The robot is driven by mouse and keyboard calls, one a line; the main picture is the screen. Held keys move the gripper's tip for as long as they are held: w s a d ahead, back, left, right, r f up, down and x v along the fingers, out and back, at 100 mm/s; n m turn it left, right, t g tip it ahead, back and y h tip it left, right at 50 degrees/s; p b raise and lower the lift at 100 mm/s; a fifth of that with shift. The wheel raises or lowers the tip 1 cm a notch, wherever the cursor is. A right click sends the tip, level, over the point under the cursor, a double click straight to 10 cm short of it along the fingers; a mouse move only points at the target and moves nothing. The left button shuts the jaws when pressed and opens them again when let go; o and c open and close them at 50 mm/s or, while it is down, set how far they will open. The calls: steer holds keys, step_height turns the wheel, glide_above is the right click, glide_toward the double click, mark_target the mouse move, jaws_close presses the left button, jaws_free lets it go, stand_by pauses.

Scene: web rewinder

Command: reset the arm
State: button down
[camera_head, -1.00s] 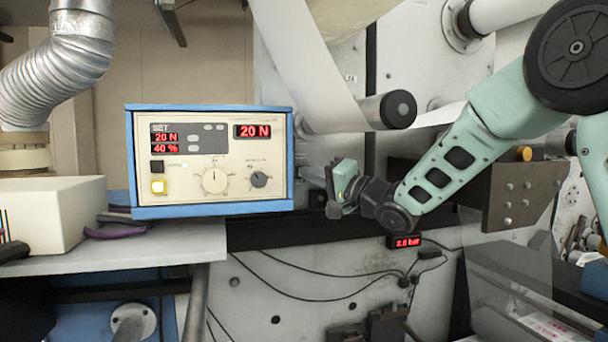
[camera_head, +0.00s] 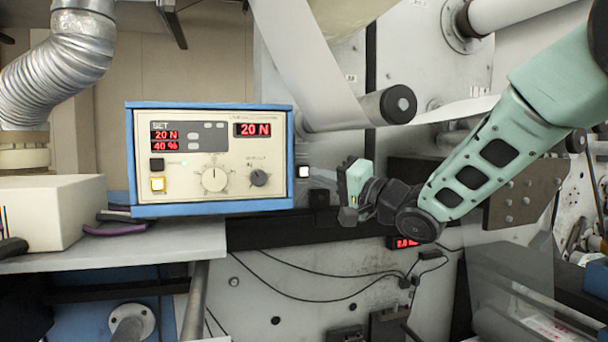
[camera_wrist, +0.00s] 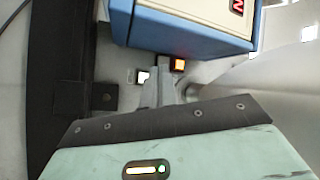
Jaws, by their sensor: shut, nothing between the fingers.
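My gripper (camera_head: 350,190) is in the head view, right of the blue-edged control box and in front of the machine frame. In the wrist view its grey fingers (camera_wrist: 165,92) are together and empty. In the wrist view the white-lit button (camera_wrist: 143,77) and an orange-lit button (camera_wrist: 179,65) appear close to the fingertips. My gripper's fingertips are hard to make out in the head view.
A web roller (camera_head: 398,104) is above my gripper. A black block (camera_head: 319,198) sits on the frame. A red pressure display (camera_head: 405,243) is partly covered by my arm.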

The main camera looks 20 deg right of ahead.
steer(key=shift+f, duration=0.1)
steer(key=s+d+f+g+h, duration=0.2)
steer(key=d+f+h, duration=0.25)
steer(key=f, duration=0.35)
steer(key=s+d+f+g+h, duration=0.1)
steer(key=d+f+g+h, duration=0.1)
steer(key=d+f+h, duration=0.45)
steer(key=s+f+n+g+h, duration=0.1)
steer(key=s+f+n+g, duration=0.3)
steer(key=s+f, duration=0.5)
steer(key=s+f+n+g, duration=0.1)
steer(key=s+f+g, duration=0.5)
steer(key=s, duration=0.5)
steer(key=s+a+f+n+g+b, duration=0.1)
steer(key=s+a+f+n+b, duration=0.3)
steer(key=a, duration=0.5)
steer(key=s+a+f+n+g+b, duration=0.1)
steer(key=s+a+f+n+b, duration=0.2)
steer(key=s+a+f+b, duration=0.3)
steer(key=s+a+b, duration=0.2)
steer(key=a, duration=0.1)
steer(key=shift+s+f+n+g+y, duration=0.15)
steer(key=shift+s+n+g+y, duration=0.15)
steer(key=shift+s+n, duration=0.1)
